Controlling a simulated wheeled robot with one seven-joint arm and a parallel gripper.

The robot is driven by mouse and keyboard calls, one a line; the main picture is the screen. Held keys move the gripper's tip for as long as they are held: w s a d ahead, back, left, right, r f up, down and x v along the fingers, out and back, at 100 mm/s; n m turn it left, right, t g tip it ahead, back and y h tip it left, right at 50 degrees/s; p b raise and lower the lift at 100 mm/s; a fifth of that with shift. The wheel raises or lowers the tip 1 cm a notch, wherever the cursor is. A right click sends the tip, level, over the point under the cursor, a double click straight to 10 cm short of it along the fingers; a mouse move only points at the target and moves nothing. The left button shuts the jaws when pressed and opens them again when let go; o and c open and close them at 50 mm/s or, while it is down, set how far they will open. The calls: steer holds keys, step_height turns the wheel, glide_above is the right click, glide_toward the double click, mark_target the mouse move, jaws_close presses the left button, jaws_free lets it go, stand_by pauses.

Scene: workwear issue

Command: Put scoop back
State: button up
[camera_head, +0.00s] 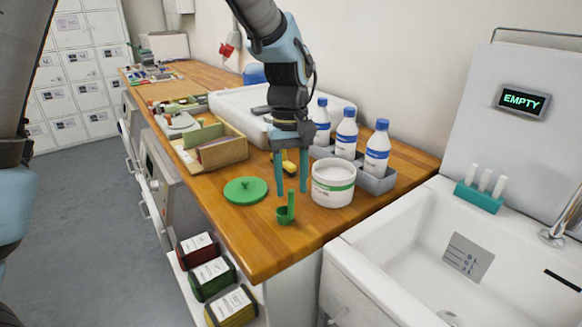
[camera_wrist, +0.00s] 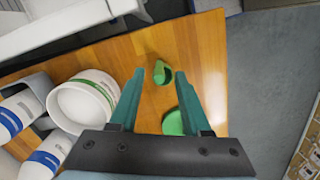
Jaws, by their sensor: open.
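A small green scoop (camera_head: 286,212) with an upright handle stands on the wooden counter near its front corner. It also shows in the wrist view (camera_wrist: 163,72), just beyond the fingertips. A white tub (camera_head: 333,186) with a green band stands open to the right of the scoop. Its round green lid (camera_head: 246,190) lies flat on the counter to the left. My gripper (camera_head: 291,192) points down over the counter, close above or behind the scoop. Its fingers (camera_wrist: 160,78) are apart with nothing between them; the exact gap to the scoop's handle is hard to tell.
White bottles with blue caps (camera_head: 346,135) stand in a grey rack (camera_head: 378,182) behind the tub. A wooden box (camera_head: 222,150) sits behind the lid. A white sink (camera_head: 425,240) adjoins on the right. The counter's front corner (camera_head: 255,262) is bare.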

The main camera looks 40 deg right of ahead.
steer(key=shift+w+d+r+b, duration=0.1)
steer(key=shift+w+r+b, duration=0.1)
steer(key=shift+r, duration=1.1)
steer(key=shift+w+r+b, duration=0.1)
steer(key=shift+r+b, duration=0.05)
steer(key=shift+r, duration=1.1)
steer(key=w+a+f+n+t, duration=0.1)
steer(key=w+a+f, duration=0.1)
steer(key=w+a, duration=0.65)
steer(key=w+a+f+n, duration=0.1)
steer(key=w+a, duration=0.4)
steer(key=a, duration=0.7)
steer(key=s+a+f+t, duration=0.1)
steer(key=a, duration=0.9)
steer(key=s+a+f+n, duration=0.1)
steer(key=a+f, duration=0.1)
steer(key=a, duration=0.8)
steer(key=shift+s+a+n+t+h, duration=0.15)
steer(key=shift+a+n+t+h, duration=0.15)
steer(key=shift+t, duration=0.1)
